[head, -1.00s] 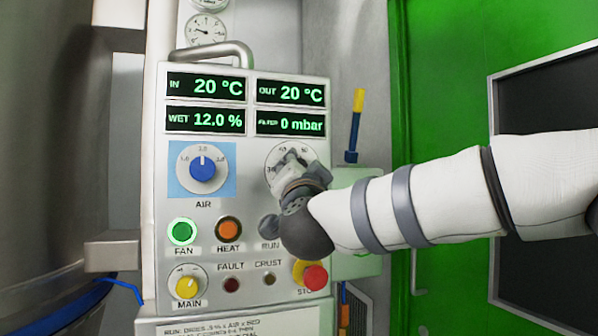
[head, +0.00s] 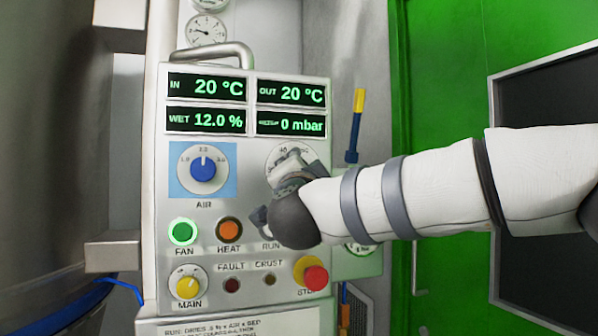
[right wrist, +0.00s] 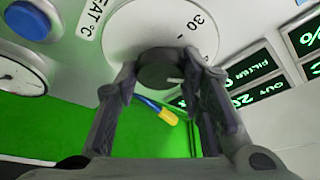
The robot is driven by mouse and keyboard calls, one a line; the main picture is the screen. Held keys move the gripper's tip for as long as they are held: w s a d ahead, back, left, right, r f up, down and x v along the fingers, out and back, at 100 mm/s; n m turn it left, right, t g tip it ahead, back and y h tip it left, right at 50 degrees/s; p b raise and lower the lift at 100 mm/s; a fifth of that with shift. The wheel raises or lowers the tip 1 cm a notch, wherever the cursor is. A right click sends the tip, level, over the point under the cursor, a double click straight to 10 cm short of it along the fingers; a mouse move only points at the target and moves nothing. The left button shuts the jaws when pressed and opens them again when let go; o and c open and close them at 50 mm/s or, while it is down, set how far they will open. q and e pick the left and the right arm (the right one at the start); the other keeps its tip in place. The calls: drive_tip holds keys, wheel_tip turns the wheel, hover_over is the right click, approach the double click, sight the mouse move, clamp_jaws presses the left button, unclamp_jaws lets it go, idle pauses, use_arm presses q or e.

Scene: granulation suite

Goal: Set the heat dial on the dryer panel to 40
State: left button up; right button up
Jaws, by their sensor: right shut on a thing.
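The heat dial on the dryer panel (head: 157,215) has a round pale scale plate (head: 274,156), mostly covered by my right gripper (head: 291,167) in the head view. In the right wrist view, the black dial knob (right wrist: 160,72) sits between the two fingers of my right gripper (right wrist: 167,68), which are shut on its sides. My left gripper is not in view.
The blue AIR dial (head: 203,169) is left of the heat dial. Below are the green FAN button (head: 182,232), orange HEAT button (head: 229,230) and red stop button (head: 315,279). Displays (head: 206,87) read 20 °C in and out. A yellow-and-blue handle (head: 355,125) stands at right.

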drive_tip(key=o, duration=1.1)
drive_tip(key=shift+o, duration=0.2)
drive_tip(key=shift+s, duration=0.1)
drive_tip(key=v, duration=1.2)
